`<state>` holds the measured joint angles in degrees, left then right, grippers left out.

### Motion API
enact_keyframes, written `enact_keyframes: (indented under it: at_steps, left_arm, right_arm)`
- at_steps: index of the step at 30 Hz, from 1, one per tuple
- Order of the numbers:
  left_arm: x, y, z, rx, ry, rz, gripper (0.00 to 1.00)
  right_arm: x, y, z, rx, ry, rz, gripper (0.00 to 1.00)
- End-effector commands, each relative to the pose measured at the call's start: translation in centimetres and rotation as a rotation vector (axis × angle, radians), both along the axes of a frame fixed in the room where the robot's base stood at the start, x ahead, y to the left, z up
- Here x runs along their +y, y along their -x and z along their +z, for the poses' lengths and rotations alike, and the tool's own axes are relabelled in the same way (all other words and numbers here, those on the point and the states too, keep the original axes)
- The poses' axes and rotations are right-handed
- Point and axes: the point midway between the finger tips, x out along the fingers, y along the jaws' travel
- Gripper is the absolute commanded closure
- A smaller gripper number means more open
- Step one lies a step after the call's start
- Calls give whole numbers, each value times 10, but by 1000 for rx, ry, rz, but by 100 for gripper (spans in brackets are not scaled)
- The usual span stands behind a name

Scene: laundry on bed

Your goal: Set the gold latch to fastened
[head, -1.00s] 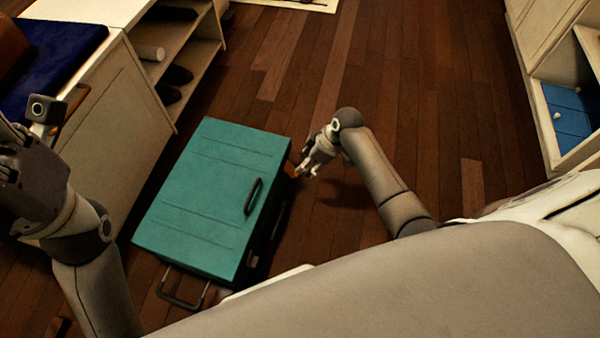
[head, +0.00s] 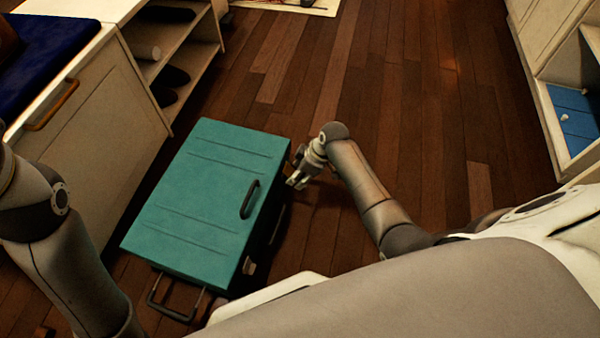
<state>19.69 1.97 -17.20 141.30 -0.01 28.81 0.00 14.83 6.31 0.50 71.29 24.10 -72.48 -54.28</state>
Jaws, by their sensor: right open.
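A teal suitcase (head: 205,200) lies flat on the floor, with a dark handle (head: 250,199) near its right edge. A small pale latch (head: 249,266) shows on its shaded right side, near the front corner. I cannot make out a gold latch; the side by the far right corner is dark and partly behind my right gripper. My right gripper (head: 292,182) is open, close beside that side near the far right corner. I cannot tell whether it touches the case. My left arm shows at the left edge, its gripper out of view.
A pull handle (head: 172,302) sticks out from the suitcase's near end. A white cabinet (head: 95,120) and a shelf with dark shoes (head: 176,75) stand at the left. Another cabinet (head: 545,100) stands at the right. The wooden floor (head: 400,110) between is mostly clear.

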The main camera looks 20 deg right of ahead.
Motion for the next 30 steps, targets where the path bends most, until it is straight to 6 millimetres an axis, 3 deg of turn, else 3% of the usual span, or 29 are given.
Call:
enact_keyframes:
  at_steps: [2, 11, 28, 30]
  left_arm:
    - [0, 0, 0, 0, 0, 0, 60]
    - [0, 0, 0, 0, 0, 0, 60]
    - [0, -2, -8, 10, -2, 0, 60]
    - [0, 6, -1, -27, 0, 2, 60]
  right_arm:
    - [0, 0, 0, 0, 0, 0, 51]
    - [0, 0, 0, 0, 0, 0, 90]
    - [0, 0, -14, -124, -142, -4, 90]
    - [1, -1, -17, -157, -178, -3, 90]
